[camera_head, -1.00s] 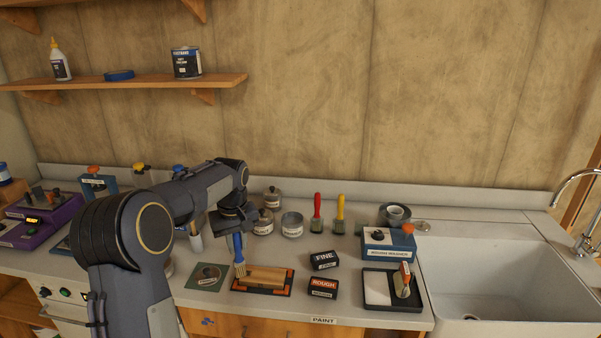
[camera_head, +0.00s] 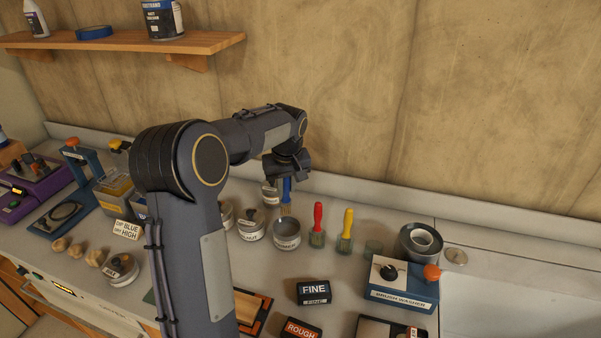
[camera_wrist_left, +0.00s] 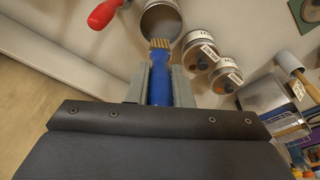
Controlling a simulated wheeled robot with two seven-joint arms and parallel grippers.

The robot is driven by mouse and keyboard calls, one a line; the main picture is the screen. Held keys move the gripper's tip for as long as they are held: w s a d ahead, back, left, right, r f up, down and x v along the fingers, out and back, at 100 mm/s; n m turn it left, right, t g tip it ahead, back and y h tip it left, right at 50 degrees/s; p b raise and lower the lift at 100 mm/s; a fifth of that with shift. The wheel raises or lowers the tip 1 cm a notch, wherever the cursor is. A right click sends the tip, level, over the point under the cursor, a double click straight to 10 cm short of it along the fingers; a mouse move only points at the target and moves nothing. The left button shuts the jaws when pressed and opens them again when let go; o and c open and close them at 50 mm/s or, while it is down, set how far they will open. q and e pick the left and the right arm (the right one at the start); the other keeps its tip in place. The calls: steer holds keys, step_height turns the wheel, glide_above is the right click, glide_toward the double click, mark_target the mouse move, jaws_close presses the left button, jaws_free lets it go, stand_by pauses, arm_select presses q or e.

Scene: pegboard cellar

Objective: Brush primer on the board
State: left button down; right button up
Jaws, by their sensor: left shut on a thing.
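My left gripper (camera_head: 287,180) is shut on the blue-handled brush (camera_head: 286,194), which points down with tan bristles. The brush also shows between the fingers in the left wrist view (camera_wrist_left: 160,86). The bristles are at the open primer can (camera_head: 287,239), seemingly just above its mouth; whether they touch it I cannot tell. The can also shows in the wrist view (camera_wrist_left: 150,22). My right gripper is not in view.
Lidded tins (camera_head: 252,229) stand left of the can. Red (camera_head: 318,224) and yellow (camera_head: 346,229) brushes stand in jars to its right. The brush washer (camera_head: 401,287) and FINE block (camera_head: 314,291) are farther right and nearer. Some bare counter lies between the can and the FINE block.

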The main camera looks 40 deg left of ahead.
mark_target(287, 195)
arm_select(q)
steer(key=shift+w+f, duration=0.15)
steer(key=shift+s+f+b, duration=0.3)
steer(key=shift+f+b, duration=0.15)
steer(key=shift+b, duration=0.1)
steer(key=shift+f+b, duration=0.35)
step_height(287, 195, down, 2)
steer(key=shift+w+f+b, duration=0.1)
steer(key=shift+w+b, duration=0.05)
steer(key=shift+b, duration=0.6)
steer(key=shift+f+b, duration=0.7)
steer(key=shift+f, duration=0.2)
steer(key=shift+f+b, duration=0.35)
steer(key=shift+f, duration=0.2)
steer(key=shift+r, duration=0.1)
